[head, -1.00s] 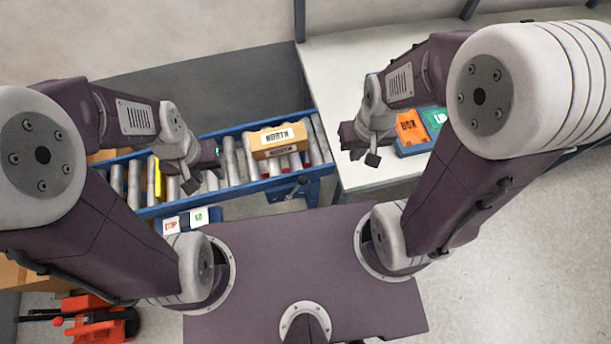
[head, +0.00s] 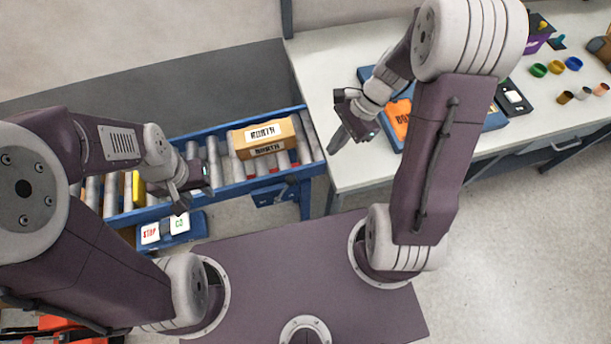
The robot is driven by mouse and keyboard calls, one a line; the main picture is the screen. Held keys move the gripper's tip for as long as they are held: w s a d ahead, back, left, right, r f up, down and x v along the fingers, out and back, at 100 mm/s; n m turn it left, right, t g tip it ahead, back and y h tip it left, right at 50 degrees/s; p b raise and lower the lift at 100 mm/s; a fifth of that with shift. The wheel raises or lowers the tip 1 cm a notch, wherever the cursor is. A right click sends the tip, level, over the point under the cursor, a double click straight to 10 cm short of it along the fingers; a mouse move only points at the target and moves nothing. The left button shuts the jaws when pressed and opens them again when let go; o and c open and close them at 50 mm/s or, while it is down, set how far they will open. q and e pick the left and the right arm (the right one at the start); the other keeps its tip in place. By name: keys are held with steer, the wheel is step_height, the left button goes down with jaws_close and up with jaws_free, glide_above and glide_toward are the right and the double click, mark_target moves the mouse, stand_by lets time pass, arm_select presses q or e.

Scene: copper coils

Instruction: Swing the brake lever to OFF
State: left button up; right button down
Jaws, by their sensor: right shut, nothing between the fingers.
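A blue bracket (head: 275,193) with a small dark part hangs under the near rail of the roller conveyor, toward its right end. It may carry the brake lever, but no lever or OFF marking can be made out clearly. My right gripper (head: 340,137) is shut and empty, above the near left edge of the white table, up and right of the bracket. My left gripper (head: 191,195) hangs over the conveyor's near rail, left of the bracket. Its fingers are seen edge-on, and whether they are apart is unclear.
A cardboard box (head: 262,138) labelled NORTH sits on the conveyor rollers (head: 230,165). The white table (head: 322,75) holds a blue tray with an orange block (head: 400,118) and several small coloured rings.

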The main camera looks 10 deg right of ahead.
steer(key=b+x, duration=0.2)
steer(key=x, duration=0.7)
steer(key=shift+s+a, duration=0.15)
steer(key=shift+a, duration=0.1)
steer(key=a, duration=0.3)
steer(key=shift+s, duration=0.3)
steer(key=shift+s+a+r, duration=0.1)
steer(key=shift+s+a, duration=0.05)
steer(key=shift+a, duration=0.35)
